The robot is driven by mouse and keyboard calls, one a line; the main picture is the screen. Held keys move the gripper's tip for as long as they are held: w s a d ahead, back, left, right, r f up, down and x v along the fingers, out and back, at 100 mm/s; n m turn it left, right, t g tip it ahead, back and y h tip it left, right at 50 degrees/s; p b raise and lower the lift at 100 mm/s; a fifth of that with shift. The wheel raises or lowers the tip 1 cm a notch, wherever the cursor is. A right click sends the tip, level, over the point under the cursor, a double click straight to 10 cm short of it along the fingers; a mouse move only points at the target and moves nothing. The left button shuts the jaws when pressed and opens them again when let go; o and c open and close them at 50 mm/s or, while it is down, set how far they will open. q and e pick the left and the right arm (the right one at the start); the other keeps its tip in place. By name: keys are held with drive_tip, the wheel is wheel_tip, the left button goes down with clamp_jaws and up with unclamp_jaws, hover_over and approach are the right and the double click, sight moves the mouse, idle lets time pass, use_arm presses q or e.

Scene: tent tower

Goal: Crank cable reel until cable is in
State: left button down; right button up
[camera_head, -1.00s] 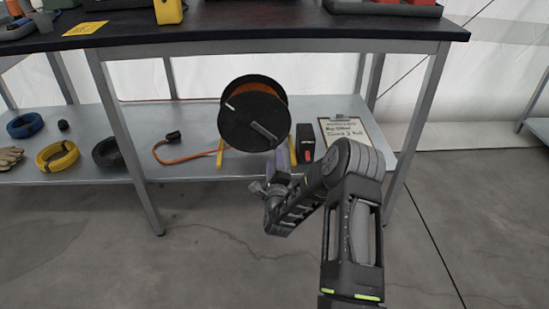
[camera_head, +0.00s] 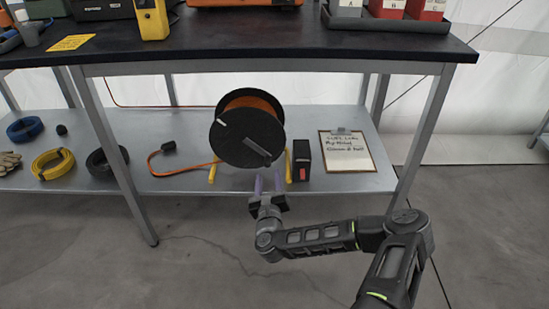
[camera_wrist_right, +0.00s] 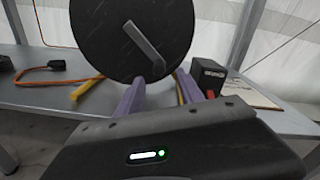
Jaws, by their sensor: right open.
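The cable reel (camera_head: 244,134) stands on the lower shelf on yellow feet. It has black discs with orange cable wound between them. A grey crank arm (camera_head: 257,152) lies across its front disc, slanting down to the right; it also shows in the right wrist view (camera_wrist_right: 146,47). The orange cable (camera_head: 193,168) runs left over the shelf to a black plug (camera_head: 168,146). My right gripper (camera_head: 267,184) is open and empty, its purple fingers pointing up at the reel just below the crank. In the right wrist view the fingers (camera_wrist_right: 160,95) stand apart, below the crank's end. My left gripper is not in view.
Coiled cables, blue, yellow (camera_head: 53,166) and black, lie to the left. The dark tabletop (camera_head: 250,45) overhangs the shelf.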

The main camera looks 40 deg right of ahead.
sight(267, 166)
drive_tip(key=shift+a, duration=0.15)
drive_tip(key=b+x, duration=0.2)
drive_tip(key=x, duration=0.5)
drive_tip(key=shift+f+b, duration=0.2)
drive_tip(key=shift+b, duration=0.15)
drive_tip(key=shift+w+d+r, duration=0.1)
drive_tip(key=shift+w+d, duration=0.2)
drive_tip(key=shift+w, duration=0.05)
clamp_jaws()
idle(1.0)
